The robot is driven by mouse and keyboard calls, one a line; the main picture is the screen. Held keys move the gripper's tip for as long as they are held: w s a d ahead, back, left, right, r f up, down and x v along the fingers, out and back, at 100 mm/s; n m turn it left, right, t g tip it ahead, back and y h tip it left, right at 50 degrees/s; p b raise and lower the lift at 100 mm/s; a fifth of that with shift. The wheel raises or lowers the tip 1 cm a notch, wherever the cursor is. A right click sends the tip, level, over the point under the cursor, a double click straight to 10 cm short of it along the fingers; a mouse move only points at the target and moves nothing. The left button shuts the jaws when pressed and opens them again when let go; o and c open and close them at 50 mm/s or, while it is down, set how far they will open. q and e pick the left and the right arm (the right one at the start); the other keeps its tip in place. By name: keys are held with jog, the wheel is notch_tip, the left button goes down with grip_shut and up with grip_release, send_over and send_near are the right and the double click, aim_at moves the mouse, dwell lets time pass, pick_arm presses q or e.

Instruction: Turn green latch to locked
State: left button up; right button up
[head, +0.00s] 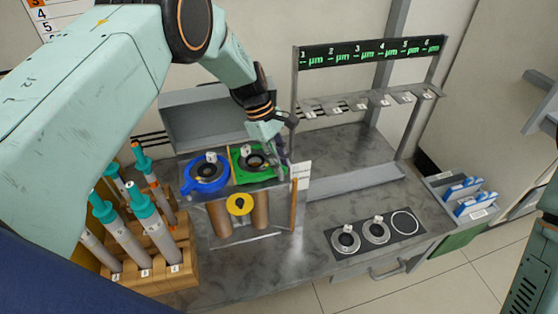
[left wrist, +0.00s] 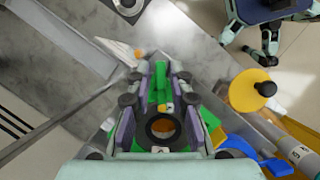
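The green latch (head: 252,161) sits on the far right of a small fixture, with a dark round hub and a green base plate. My left gripper (head: 276,142) reaches down to its right side from above. In the left wrist view, the latch's green handle bar (left wrist: 160,88) lies between the two fingers of my left gripper (left wrist: 161,72), which appear closed on it. The latch's dark ring hub (left wrist: 162,128) shows nearer the palm. The fingers hide part of the latch, and its lock marking cannot be read. My right gripper is not in view.
A blue latch (head: 205,173) stands just left of the green one, with a yellow knob (head: 239,204) below. A wooden block (head: 160,268) with several teal-topped tools is at front left. A white tag (head: 301,172) stands right of the fixture. Round dials (head: 345,240) lie at front right.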

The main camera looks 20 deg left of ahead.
aim_at(265, 164)
pick_arm(q)
jog(key=shift+o, duration=0.9)
jog(key=shift+a+f, duration=0.1)
jog(key=v, duration=1.2)
jog(key=shift+s, duration=0.1)
